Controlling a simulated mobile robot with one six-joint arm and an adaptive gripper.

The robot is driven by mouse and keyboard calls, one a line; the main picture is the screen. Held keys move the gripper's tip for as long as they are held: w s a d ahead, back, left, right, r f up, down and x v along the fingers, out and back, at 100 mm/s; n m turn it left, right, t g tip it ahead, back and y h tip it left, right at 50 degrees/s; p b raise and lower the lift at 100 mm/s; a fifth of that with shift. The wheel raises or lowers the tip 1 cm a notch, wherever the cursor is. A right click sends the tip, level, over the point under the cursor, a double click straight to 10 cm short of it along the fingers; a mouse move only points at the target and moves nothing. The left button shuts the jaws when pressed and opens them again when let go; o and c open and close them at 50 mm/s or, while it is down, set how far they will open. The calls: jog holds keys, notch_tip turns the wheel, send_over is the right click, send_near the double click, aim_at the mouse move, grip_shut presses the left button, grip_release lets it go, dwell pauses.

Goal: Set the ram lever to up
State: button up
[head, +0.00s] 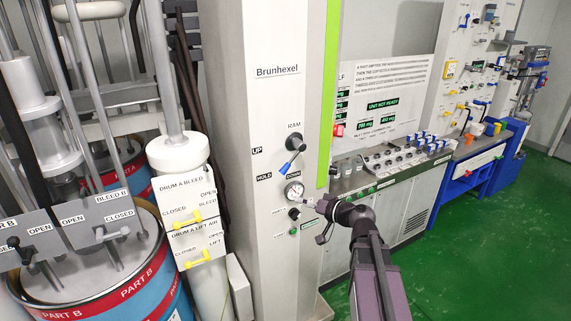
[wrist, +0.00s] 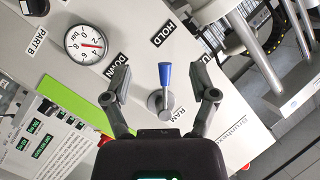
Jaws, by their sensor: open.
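The ram lever has a blue handle (head: 285,168) on a dark hub, mounted on the pale Brunhexel column. In the wrist view the blue handle (wrist: 166,75) points towards the HOLD label (wrist: 163,33). The DOWN label (wrist: 122,62) lies to its left, and the RAM label (wrist: 178,113) is by the hub. The UP label (head: 257,150) shows in the head view, left of the hub. My gripper (head: 318,220) is open and appears below and right of the lever. In the wrist view the lever stands between the spread fingers of my gripper (wrist: 163,88), apparently touching neither.
A pressure gauge (head: 293,191) sits just below the lever, with small knobs under it. Left are drum valves with yellow handles (head: 186,220) and a Part B drum (head: 130,290). Right is a control bench (head: 390,170) with several knobs. Green floor is clear at right.

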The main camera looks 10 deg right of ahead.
aim_at(288, 170)
jog(key=w+d+r+m+t, duration=0.1)
jog(key=d+r+t, duration=0.2)
jog(key=d+r, duration=0.1)
jog(key=shift+w+d+r+m+p, duration=0.2)
jog(key=shift+w+r+m+p, duration=0.1)
jog(key=shift+r+p, duration=0.1)
jog(key=shift+w+a, duration=0.1)
jog(key=x, duration=1.3)
jog(key=shift+w+a+f, duration=0.1)
jog(key=shift+w+f, duration=0.05)
jog(key=shift+w, duration=0.15)
